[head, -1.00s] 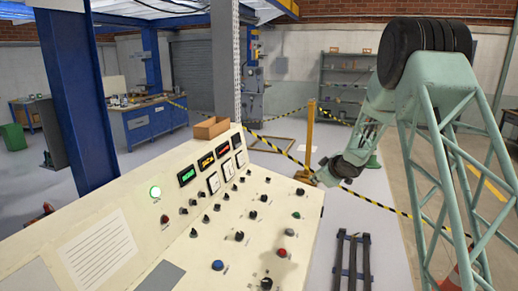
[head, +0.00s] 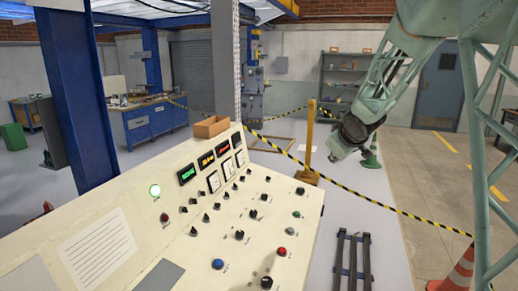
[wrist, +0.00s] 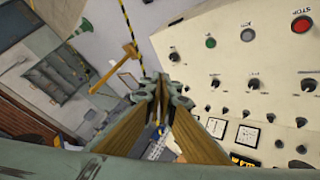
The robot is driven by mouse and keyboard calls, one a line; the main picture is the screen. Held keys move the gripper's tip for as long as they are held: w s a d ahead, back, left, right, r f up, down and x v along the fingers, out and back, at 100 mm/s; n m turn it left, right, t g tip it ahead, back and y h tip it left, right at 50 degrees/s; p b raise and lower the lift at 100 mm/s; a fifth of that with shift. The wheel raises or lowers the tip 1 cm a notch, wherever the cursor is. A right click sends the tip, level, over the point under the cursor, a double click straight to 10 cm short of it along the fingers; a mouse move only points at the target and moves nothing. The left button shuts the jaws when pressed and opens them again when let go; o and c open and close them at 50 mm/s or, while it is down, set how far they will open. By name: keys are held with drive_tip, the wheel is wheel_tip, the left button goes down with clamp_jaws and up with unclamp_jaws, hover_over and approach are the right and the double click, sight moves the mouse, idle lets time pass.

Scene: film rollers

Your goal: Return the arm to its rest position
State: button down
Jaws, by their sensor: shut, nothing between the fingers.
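My arm comes in from the upper right of the head view, its green lattice link slanting down to the left. My gripper (head: 334,154) hangs at its end, small in that view, to the right of the control console (head: 110,215) and above its height in the picture, apart from it. In the wrist view my gripper (wrist: 160,88) has its fingers together with nothing between them. The console (wrist: 240,75) shows there on the right, with a red stop button (wrist: 301,24) and a green button (wrist: 210,42).
A yellow post (head: 310,140) with striped barrier tape stands near my gripper in the picture. A traffic cone (head: 460,270) stands at lower right, and a dark rack (head: 353,262) lies on the floor beside the console. Open floor lies to the right.

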drive_tip(key=s+r+m+g+h, duration=0.1)
drive_tip(key=s+r, duration=0.2)
drive_tip(key=s, duration=0.8)
drive_tip(key=s+r+m+g+b, duration=0.15)
drive_tip(key=s+r, duration=0.25)
drive_tip(key=s, duration=0.6)
drive_tip(key=s+r+m+h, duration=0.1)
drive_tip(key=s+r+m, duration=0.15)
drive_tip(key=s, duration=0.85)
drive_tip(key=s+a+f+g+y, duration=0.1)
drive_tip(key=s+a, duration=0.1)
drive_tip(key=s, duration=1)
drive_tip(key=s+a+f+m+g, duration=0.1)
drive_tip(key=s+a+f, duration=0.1)
drive_tip(key=s, duration=1)
drive_tip(key=s+a+f+g+y, duration=0.1)
drive_tip(key=s+a, duration=0.3)
drive_tip(key=s, duration=0.7)
drive_tip(key=shift+s+f+m+y+b, duration=0.3)
drive_tip(key=shift+s+f+m, duration=0.1)
drive_tip(key=shift+f, duration=0.15)
